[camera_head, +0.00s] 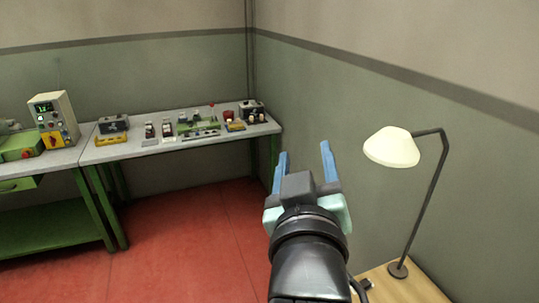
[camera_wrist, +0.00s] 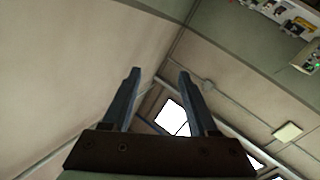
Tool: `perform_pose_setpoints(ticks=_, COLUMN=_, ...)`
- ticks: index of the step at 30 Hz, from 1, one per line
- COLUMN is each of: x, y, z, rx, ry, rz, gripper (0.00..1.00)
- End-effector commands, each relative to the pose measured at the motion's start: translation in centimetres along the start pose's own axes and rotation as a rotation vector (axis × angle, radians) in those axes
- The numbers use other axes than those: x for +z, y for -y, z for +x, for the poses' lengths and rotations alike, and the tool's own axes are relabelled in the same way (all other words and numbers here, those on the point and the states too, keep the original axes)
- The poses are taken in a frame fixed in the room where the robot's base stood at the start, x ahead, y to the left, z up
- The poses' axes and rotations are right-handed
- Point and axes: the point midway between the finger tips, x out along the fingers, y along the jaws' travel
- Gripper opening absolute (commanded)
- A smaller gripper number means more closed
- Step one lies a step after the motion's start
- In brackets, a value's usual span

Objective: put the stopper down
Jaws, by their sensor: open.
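My gripper (camera_head: 304,164) is raised in the air in front of the green wall, pointing up and away from the table. Its two blue fingers are spread apart with nothing between them. The wrist view also shows the gripper (camera_wrist: 158,75) with its dark fingers apart and empty, facing the upper walls and ceiling. I cannot make out a cork stopper in either view. Items on the far bench are too small to tell.
A grey bench (camera_head: 180,144) with green legs stands at the back, holding several small devices. A yellow control box (camera_head: 54,120) is at left. A desk lamp (camera_head: 392,147) stands on a wooden table (camera_head: 420,290) at lower right. Red floor (camera_head: 190,230) between is clear.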

Motion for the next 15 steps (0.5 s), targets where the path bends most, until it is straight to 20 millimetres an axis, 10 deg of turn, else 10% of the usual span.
perform_pose_setpoints(ticks=3, x=-11.1, y=-2.1, z=-3.3, rx=0.061, ry=-0.334, rz=0.152, gripper=0.59)
perform_pose_setpoints(ticks=6, x=-17.3, y=-3.5, z=-6.9, rx=0.074, ry=-0.553, rz=0.256, gripper=0.59)
perform_pose_setpoints(ticks=15, x=-23.4, y=-4.9, z=-12.3, rx=0.061, ry=-0.807, rz=0.375, gripper=0.59)
